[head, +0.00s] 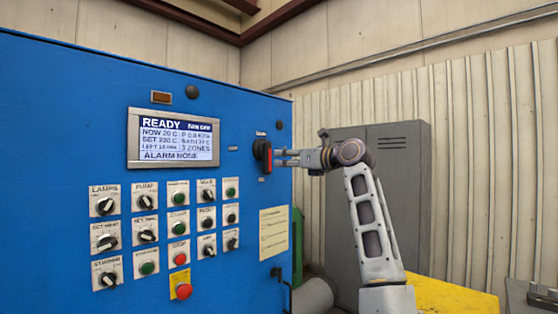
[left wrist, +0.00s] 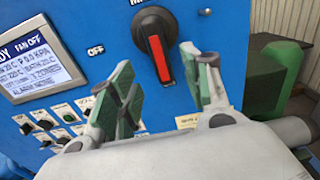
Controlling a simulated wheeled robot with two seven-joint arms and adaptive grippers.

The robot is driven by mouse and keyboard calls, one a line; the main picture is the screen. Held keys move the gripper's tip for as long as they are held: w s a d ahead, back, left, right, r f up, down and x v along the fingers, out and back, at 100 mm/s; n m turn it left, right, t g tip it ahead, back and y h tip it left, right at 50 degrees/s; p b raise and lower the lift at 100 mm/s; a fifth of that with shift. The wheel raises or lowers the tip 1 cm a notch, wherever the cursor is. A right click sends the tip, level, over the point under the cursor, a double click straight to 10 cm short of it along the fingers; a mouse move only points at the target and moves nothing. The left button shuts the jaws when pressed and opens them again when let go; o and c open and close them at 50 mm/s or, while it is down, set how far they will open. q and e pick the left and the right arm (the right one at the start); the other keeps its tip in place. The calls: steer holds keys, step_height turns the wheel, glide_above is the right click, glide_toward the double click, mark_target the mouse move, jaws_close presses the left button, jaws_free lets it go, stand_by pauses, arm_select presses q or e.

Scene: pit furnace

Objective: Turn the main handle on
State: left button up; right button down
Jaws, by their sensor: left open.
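The main handle (head: 267,156) is a black rotary switch with a red bar, on the right part of the blue cabinet front. In the left wrist view the handle (left wrist: 159,62) shows large, its red bar close to upright with a slight tilt. An OFF label (left wrist: 95,50) is on the panel to its left. My left gripper (head: 283,157) is just in front of the handle, with its fingers pointing at it. In the left wrist view the gripper (left wrist: 168,88) is open, its fingers apart below and on either side of the handle's lower end. I cannot tell whether they touch it. My right gripper is not in view.
The blue cabinet (head: 60,110) carries a lit screen (head: 174,138) reading READY and several knobs and buttons. A red emergency button on a yellow plate (head: 183,291) is low down. A grey locker (head: 405,165) and a yellow block (head: 450,297) are behind my arm.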

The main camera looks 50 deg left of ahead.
arm_select(q)
steer(key=shift+w+d, duration=0.15)
steer(key=shift+d, duration=1.2)
